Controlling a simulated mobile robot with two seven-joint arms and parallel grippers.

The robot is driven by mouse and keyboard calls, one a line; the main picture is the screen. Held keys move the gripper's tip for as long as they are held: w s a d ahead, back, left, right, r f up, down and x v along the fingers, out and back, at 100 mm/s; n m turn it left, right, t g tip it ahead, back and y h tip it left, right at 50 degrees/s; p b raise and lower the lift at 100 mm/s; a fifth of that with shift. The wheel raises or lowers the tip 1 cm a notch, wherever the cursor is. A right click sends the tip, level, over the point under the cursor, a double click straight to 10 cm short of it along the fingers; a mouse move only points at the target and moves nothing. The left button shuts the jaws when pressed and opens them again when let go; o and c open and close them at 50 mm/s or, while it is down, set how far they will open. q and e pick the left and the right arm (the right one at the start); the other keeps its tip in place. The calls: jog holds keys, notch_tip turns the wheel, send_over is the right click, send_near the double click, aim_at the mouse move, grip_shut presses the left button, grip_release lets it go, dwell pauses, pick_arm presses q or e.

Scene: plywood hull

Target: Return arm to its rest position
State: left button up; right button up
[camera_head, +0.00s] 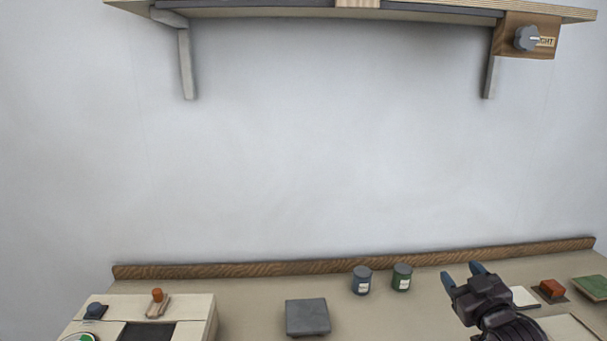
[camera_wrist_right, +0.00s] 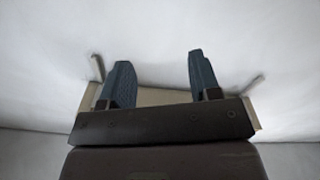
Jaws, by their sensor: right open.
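My right gripper (camera_head: 462,275) is at the lower right of the head view, over the worktop, with its two blue-tipped fingers apart and nothing between them. In the right wrist view the same gripper (camera_wrist_right: 160,82) shows its two dark blue fingers spread, with the pale wall and the shelf (camera_wrist_right: 155,97) behind them. My left gripper does not show in either view.
A shelf (camera_head: 290,12) with a grey knob (camera_head: 526,38) hangs on the wall. On the worktop (camera_head: 250,300) are a blue jar (camera_head: 361,280), a green jar (camera_head: 402,276), a grey block (camera_head: 307,317), a red-orange block (camera_head: 552,288) and a pale console (camera_head: 205,312).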

jog(key=s+a+f+m+g, duration=0.1)
jog(key=s+a+f+g, duration=0.1)
jog(key=s+f, duration=1.1)
jog(key=s+a+f+m+g+h, duration=0.1)
jog(key=s+f+g, duration=0.3)
jog(key=s+f, duration=1)
jog(key=shift+s+a+f+m, duration=0.2)
jog(key=shift+a+f+m, duration=0.15)
jog(key=shift+a+m, duration=0.5)
